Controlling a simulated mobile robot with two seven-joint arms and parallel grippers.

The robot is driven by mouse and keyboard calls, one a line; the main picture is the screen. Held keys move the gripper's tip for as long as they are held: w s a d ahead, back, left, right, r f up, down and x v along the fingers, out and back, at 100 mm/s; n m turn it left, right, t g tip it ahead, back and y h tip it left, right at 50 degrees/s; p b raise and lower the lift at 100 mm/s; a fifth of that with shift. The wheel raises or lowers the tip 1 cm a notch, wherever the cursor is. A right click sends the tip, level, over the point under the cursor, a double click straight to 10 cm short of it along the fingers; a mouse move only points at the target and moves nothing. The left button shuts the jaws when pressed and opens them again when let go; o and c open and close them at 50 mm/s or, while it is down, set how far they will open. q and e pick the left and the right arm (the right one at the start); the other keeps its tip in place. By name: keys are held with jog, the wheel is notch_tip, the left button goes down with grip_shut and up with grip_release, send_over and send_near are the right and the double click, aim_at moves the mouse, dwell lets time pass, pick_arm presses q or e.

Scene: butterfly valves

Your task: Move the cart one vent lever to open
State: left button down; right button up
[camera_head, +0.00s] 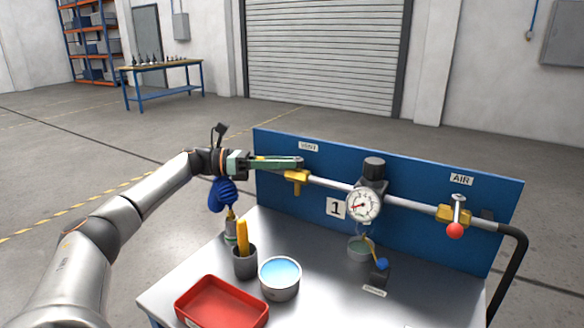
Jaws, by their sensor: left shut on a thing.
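Cart one has a blue back panel (415,235) with a "1" label (335,208) and a silver pipe across it. Below the VENT label (309,147) is the yellow vent valve body (296,178) on the left part of the pipe. My left gripper (297,162) reaches in from the left, with its fingers directly over this valve. It is shut on the vent lever, which the fingers mostly hide, so its exact angle is not clear. My right gripper is not in view.
A gauge (363,204) sits mid-pipe. The air valve (453,214) with a red-knobbed lever (455,230) is at right. The cart top holds a red tray (222,304), a blue-filled tin (280,277) and a grey cup (245,262). A blue glove (222,195) hangs below my wrist.

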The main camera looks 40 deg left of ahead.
pick_arm(q)
jog(key=shift+r, duration=0.2)
jog(key=c, duration=0.9)
grip_release()
jog(key=shift+w, duration=0.1)
jog(key=shift+f, duration=0.1)
jog(key=shift+s+a, duration=0.25)
jog(key=shift+a, duration=0.05)
jog(key=b+v, duration=0.1)
jog(key=v, duration=1)
jog(key=shift+s+a, duration=0.2)
jog(key=shift+s, duration=0.1)
